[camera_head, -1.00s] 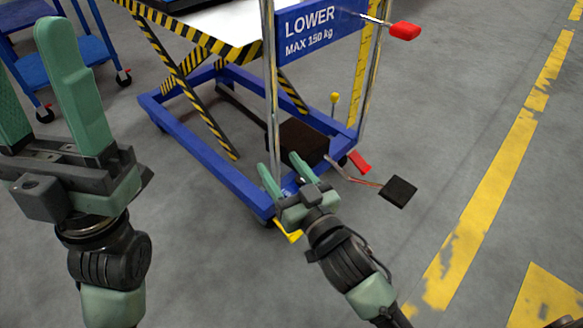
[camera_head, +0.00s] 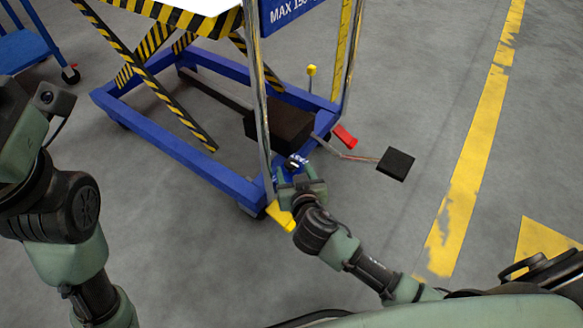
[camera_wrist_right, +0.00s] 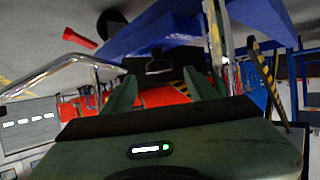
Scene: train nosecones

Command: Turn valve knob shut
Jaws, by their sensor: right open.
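My right gripper (camera_head: 294,168) is low at the near corner of the blue lift cart frame (camera_head: 165,140). In the right wrist view its two green fingers (camera_wrist_right: 158,92) are apart, with nothing clearly gripped between them. A small dark knob-like part (camera_head: 297,160) shows by a blue label with white marks at the fingertips; I cannot tell surely whether it is the valve knob. In the right wrist view a dark part (camera_wrist_right: 159,66) sits ahead between the fingers. Contact cannot be told. My left arm shows at the left edge, its fingers out of frame.
A chrome upright (camera_head: 261,110) stands just left of the right gripper. A yellow part (camera_head: 280,215) is just below it. A red lever (camera_head: 344,136) and a black pedal (camera_head: 397,163) stick out to the right. The floor beyond is clear up to the yellow line (camera_head: 470,165).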

